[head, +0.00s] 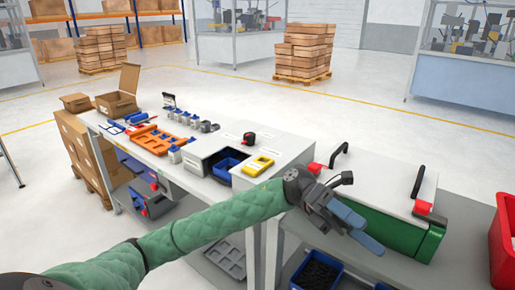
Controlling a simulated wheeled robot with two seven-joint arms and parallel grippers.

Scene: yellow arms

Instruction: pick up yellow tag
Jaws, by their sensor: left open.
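The yellow tag (258,166), a flat yellow frame-shaped piece, lies on the light top of the workbench near its right end. My left arm comes in from the lower left in a green quilted sleeve. My left gripper (362,236) is to the right of the tag and nearer the camera, over the front of the green case. Its blue-grey fingers point to the lower right, apart from the tag. It is open, with nothing visible between the fingers. My right gripper is out of view.
A dark blue bin (226,165) and a red-and-black tape measure (249,138) are near the tag. An orange holder (155,138) lies farther left. A green case (400,231) with a white lid and black handles stands right. A red crate (503,235) is at the right edge.

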